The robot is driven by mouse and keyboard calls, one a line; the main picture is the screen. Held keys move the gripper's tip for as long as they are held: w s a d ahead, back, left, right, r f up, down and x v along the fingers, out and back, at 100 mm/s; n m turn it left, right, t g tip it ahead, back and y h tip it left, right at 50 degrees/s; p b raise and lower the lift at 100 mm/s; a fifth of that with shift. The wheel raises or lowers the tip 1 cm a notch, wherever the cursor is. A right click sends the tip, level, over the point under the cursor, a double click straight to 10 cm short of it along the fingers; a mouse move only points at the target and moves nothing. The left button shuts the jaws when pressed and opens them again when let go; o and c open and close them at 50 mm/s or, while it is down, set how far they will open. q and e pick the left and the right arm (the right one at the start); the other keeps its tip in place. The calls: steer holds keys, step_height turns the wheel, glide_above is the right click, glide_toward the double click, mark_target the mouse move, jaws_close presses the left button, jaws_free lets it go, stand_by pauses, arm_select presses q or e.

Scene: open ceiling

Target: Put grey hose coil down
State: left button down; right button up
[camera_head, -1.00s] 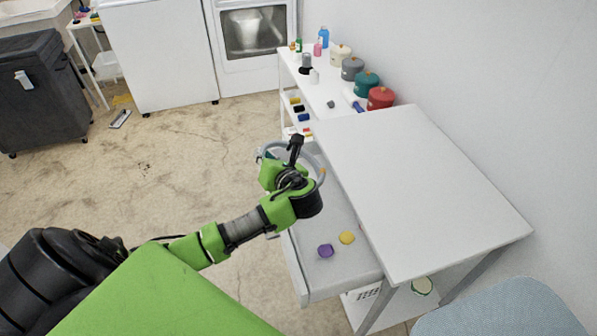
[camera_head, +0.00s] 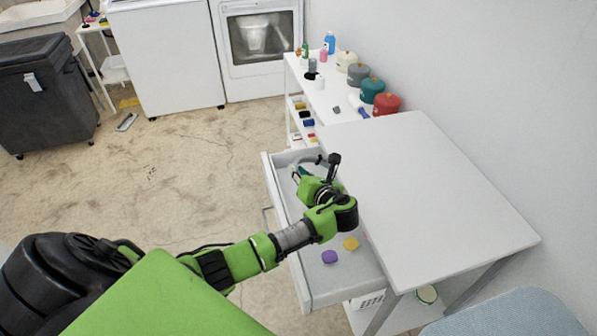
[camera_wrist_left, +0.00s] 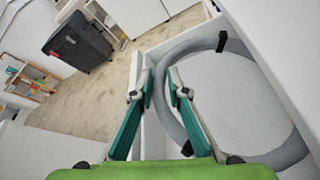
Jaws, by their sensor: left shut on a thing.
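The grey hose coil (camera_wrist_left: 186,47) is a large ring with dark clips, filling the right side of the left wrist view. My left gripper (camera_wrist_left: 161,82) has its teal fingers closed on the ring's near side. In the head view my left gripper (camera_head: 300,173) is over the far part of an open white drawer (camera_head: 345,283). There the coil is mostly hidden by the gripper and arm. In the wrist view the coil lies within or just above the drawer walls; I cannot tell whether it touches the floor. My right gripper is out of view.
A purple piece (camera_head: 329,257) and a yellow piece (camera_head: 351,244) lie in the drawer's near part. The white table top (camera_head: 430,190) above is bare. A white shelf (camera_head: 325,98) with canisters and bottles stands behind. A blue-grey chair (camera_head: 520,312) is at lower right.

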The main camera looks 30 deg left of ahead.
arm_select(q)
steer(key=shift+a+r, duration=0.1)
steer(key=shift+r, duration=0.05)
steer(key=c, duration=2)
jaws_free()
steer(key=shift+o, duration=0.2)
steer(key=shift+s+d+r, duration=0.1)
steer(key=shift+s+d, duration=0.1)
steer(key=shift+d, duration=0.25)
steer(key=v, duration=1.1)
steer(key=shift+p, duration=0.3)
steer(key=shift+r, duration=0.1)
